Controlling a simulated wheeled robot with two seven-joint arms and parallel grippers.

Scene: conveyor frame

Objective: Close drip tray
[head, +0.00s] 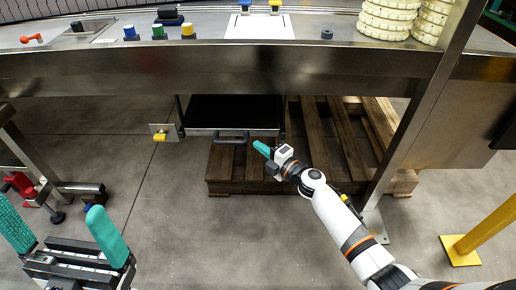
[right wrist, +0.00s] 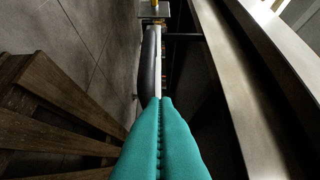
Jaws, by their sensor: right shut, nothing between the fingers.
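The drip tray (head: 235,108) is a black, flat tray that sticks out from under the conveyor frame, with a dark handle (head: 231,138) on its front edge. My right gripper (head: 258,145) is shut and empty, its teal fingers just right of the handle at the tray's front edge. In the right wrist view the shut fingertips (right wrist: 167,100) point along the tray's front, with the handle (right wrist: 149,65) beyond them. I cannot tell whether they touch the tray. My left gripper (head: 62,232) is open and empty at the lower left, well away from the tray.
A wooden pallet (head: 222,165) lies on the floor below and right of the tray. The conveyor frame (head: 230,72) runs above it, with a slanted metal leg (head: 413,120) to the right. A yellow knob on a plate (head: 160,137) is left of the tray. The floor in front is open.

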